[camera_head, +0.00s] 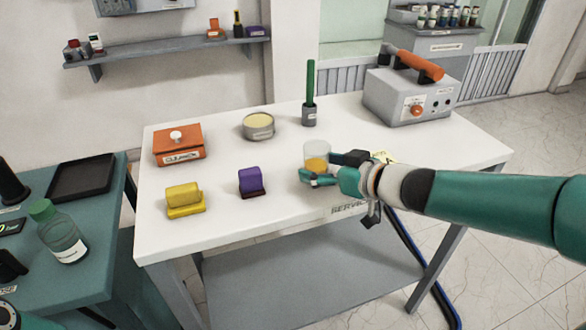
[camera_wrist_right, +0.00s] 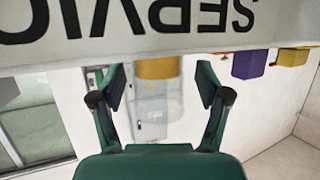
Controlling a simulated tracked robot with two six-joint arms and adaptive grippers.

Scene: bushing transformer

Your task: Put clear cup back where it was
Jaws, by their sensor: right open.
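The clear cup (camera_head: 316,150), with amber contents in its lower part, stands upright on the white table near the middle. My right gripper (camera_head: 334,168) reaches in from the right, low over the table, with its fingers at the cup. In the right wrist view, which is upside down, the cup (camera_wrist_right: 158,95) shows between the two spread fingers of the right gripper (camera_wrist_right: 161,86). Gaps show on both sides of the cup there, and the fingers look apart from it. My left gripper is not in view.
The white table (camera_head: 225,222) also holds a purple block (camera_head: 251,181), a yellow block (camera_head: 184,198), an orange box (camera_head: 179,146), a round tin (camera_head: 258,125), a holder with a green stick (camera_head: 309,112) and a grey device (camera_head: 410,97).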

